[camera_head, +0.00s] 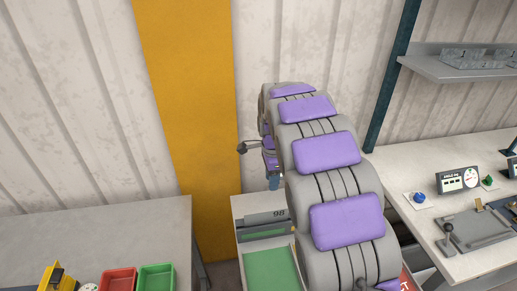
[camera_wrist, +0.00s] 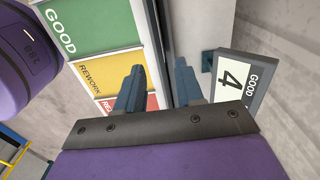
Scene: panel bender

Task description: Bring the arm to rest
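My arm is grey with purple pads and arches through the middle of the head view. My gripper (camera_head: 273,183) hangs at its far end, partly hidden behind the arm, with its dark blue-grey fingers pointing down. In the wrist view the two fingers of my gripper (camera_wrist: 158,85) stand apart with a clear gap, and nothing is held between them. Beyond them is a sign with a green GOOD panel (camera_wrist: 90,25), a yellow REWORK panel (camera_wrist: 103,72) and a partly hidden red panel.
A small GOOD 4 display (camera_wrist: 238,80) is near the right finger. The head view shows a white stand with a green tray (camera_head: 270,270) below my gripper, a grey table (camera_head: 100,235) with red and green bins (camera_head: 157,277) at left, and a bench (camera_head: 440,170) with controls at right.

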